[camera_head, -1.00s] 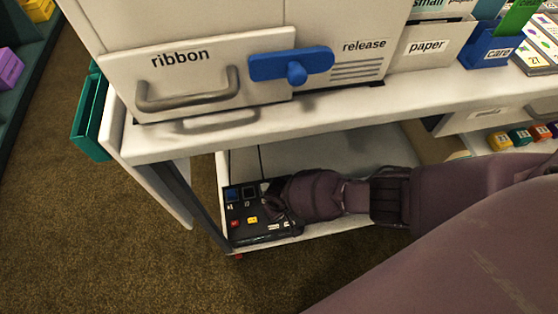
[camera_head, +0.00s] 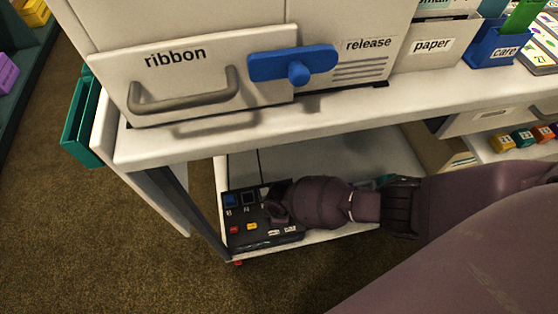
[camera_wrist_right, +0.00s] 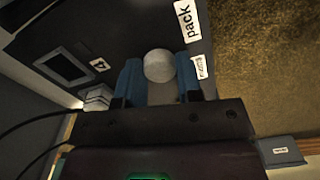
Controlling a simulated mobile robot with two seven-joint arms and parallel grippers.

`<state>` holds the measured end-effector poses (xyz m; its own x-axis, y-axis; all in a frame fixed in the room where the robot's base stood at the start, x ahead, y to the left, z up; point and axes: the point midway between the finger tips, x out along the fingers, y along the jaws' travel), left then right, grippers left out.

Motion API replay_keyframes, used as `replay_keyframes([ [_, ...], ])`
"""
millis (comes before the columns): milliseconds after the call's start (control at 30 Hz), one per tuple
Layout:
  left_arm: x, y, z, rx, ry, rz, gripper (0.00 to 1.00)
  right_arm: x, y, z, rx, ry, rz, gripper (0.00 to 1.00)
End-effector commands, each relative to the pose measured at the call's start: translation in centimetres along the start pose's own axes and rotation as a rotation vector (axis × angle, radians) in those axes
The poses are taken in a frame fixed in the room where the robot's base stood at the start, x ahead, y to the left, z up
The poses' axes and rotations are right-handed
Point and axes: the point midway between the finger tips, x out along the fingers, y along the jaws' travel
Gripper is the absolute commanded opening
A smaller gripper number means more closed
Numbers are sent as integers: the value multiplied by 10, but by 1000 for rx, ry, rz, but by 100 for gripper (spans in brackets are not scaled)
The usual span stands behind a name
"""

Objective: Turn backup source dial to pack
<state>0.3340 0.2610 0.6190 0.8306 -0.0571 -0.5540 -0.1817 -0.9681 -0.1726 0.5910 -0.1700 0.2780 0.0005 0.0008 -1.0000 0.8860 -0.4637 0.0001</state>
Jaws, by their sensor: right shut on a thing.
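A black control box (camera_head: 239,240) sits on the lower shelf, with a blue and a dark square, a red button and a yellow button on its top. My right gripper (camera_head: 272,207) is over the box's right part. In the right wrist view, my right gripper (camera_wrist_right: 158,82) has its two blue fingers shut on either side of a round grey dial (camera_wrist_right: 158,64). A white "pack" label (camera_wrist_right: 187,20) and a second, partly hidden label (camera_wrist_right: 201,67) lie beside the dial. I cannot see which label the dial points to. My left gripper is out of view.
Above stands a cart top (camera_head: 350,120) with a "ribbon" drawer (camera_head: 180,80), a blue handle (camera_head: 293,65) and a paper bin (camera_head: 432,45). Its edge overhangs the shelf. A teal bin (camera_head: 80,125) hangs at the left.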

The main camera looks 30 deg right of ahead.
Motion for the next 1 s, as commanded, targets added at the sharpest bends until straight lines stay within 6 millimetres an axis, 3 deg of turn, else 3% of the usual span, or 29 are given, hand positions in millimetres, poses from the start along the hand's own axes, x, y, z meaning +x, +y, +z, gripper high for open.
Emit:
replay_keyframes([
  [400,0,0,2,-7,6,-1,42,2,-2,3,-191,-6,-4,10],
  [967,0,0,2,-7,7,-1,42,2,-1,4,-218,-7,-3,10],
  [1000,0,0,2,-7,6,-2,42,2,-1,4,-218,-7,-3,38],
])
